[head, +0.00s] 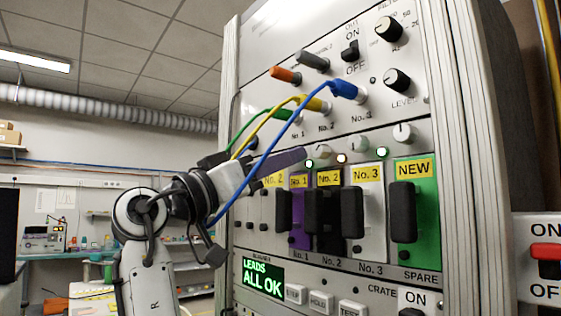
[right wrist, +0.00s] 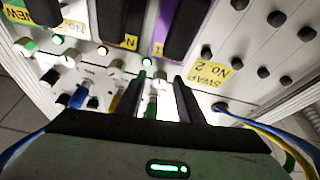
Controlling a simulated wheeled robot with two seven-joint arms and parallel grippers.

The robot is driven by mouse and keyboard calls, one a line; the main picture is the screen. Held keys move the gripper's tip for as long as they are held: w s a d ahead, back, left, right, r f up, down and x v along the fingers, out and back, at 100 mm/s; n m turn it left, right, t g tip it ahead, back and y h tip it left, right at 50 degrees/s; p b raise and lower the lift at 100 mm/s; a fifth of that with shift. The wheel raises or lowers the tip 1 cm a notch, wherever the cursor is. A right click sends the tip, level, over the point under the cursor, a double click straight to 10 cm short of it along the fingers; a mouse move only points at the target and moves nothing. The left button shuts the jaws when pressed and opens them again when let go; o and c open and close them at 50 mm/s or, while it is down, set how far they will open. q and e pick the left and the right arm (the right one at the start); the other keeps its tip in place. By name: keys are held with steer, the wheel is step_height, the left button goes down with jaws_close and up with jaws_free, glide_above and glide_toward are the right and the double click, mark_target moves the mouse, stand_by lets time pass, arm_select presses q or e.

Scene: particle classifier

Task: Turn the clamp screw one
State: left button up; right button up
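The rack panel has a row of small pale clamp screws above the numbered modules. In the right wrist view, screw one (right wrist: 160,80) is the pale knob by the purple module No. 1 (right wrist: 183,28). In the head view my right gripper hides that screw; the purple module (head: 299,240) shows below. My right gripper (head: 300,156) reaches in from the left at the panel. In the right wrist view its dark fingers (right wrist: 162,88) stand apart, one on each side of the screw. I cannot tell whether they touch it. My left gripper is not in view.
Blue (head: 283,128), yellow (head: 256,136) and green (head: 243,127) leads loop close around my right gripper. Screw two (head: 322,150) is beside the fingertips. Black module handles (head: 351,212) jut out below. A display (head: 263,277) reads LEADS ALL OK.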

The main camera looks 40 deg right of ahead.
jaws_close()
steer(key=shift+w+m+g, duration=0.1)
steer(key=shift+m+g, duration=0.5)
steer(key=shift+m, duration=0.5)
steer(key=shift+o, duration=1.2)
jaws_free()
steer(key=shift+a, duration=0.1)
steer(key=b+v, duration=0.1)
steer(key=v, duration=0.9)
